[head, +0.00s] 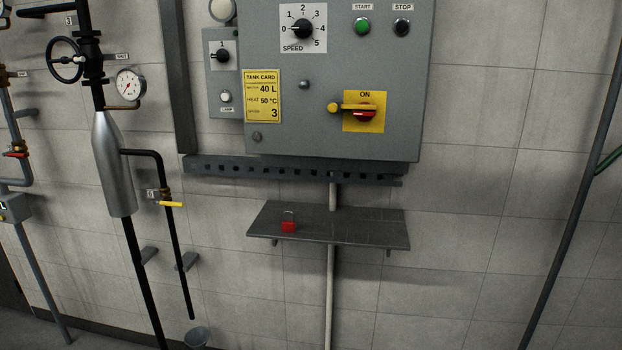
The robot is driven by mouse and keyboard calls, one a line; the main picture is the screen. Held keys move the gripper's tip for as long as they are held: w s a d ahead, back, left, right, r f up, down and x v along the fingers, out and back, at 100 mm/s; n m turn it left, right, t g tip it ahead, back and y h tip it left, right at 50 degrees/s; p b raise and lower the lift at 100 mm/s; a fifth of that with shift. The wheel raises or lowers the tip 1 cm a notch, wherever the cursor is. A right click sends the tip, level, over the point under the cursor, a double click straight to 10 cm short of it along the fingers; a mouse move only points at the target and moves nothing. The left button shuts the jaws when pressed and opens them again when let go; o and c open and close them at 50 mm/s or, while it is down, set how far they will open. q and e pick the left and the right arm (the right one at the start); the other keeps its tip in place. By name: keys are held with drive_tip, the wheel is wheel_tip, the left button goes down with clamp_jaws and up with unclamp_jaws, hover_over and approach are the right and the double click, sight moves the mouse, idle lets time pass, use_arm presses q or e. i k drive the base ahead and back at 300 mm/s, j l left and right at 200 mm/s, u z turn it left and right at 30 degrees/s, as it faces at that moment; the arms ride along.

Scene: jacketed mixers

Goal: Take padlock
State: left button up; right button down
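A small red padlock (289,227) with a thin grey shackle stands upright on a dark grey wall shelf (350,228), left of the shelf's middle and near its front edge. Nothing touches the padlock apart from the shelf. Neither of my grippers shows in the head view.
Above the shelf is a grey control box (340,60) with a red and yellow switch (366,112) at ON. A slotted rail (290,171) runs below the box. Left are pipes, a silver cylinder (115,165) and a yellow-handled valve (171,204). The shelf's right part is bare.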

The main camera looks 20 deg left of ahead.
sight(288, 227)
drive_tip(key=i+u, duration=0.15)
drive_tip(key=u, duration=0.4)
drive_tip(key=i+l+u, duration=0.15)
drive_tip(key=i+u, duration=0.35)
drive_tip(key=i, duration=0.15)
drive_tip(key=i+l, duration=0.2)
drive_tip(key=i, duration=0.25)
drive_tip(key=i+l+u, duration=0.1)
drive_tip(key=i+l, duration=0.15)
drive_tip(key=i, duration=0.2)
drive_tip(key=i+l, duration=0.25)
drive_tip(key=i, duration=0.25)
